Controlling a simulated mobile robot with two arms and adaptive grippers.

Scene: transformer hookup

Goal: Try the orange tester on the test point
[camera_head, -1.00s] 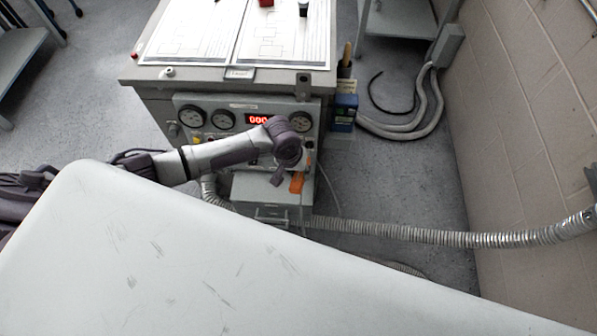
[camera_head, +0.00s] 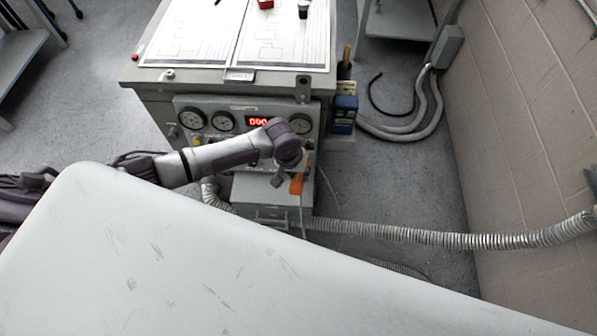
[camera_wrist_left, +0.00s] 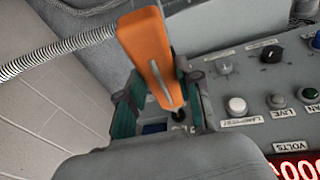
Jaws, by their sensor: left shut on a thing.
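The orange tester (camera_head: 297,184) is at the front of the grey control panel (camera_head: 184,103), at the end of my left arm. In the left wrist view the tester (camera_wrist_left: 150,50) is a long orange body with a pale slot, standing tilted between the teal fingers. My left gripper (camera_wrist_left: 160,88) is shut on it; in the head view the gripper (camera_head: 291,174) is partly hidden by its own wrist. The tester's working end is not clear, and I cannot make out the test point or whether the tester touches it. My right gripper is not in view.
The panel has gauges (camera_head: 223,121), a red display (camera_head: 258,121), and a white button (camera_wrist_left: 236,106) and dark knob (camera_wrist_left: 271,54) close to the fingers. A ribbed metal conduit (camera_head: 440,236) runs to the wall. A blue box (camera_head: 344,113) hangs at the cabinet's right side.

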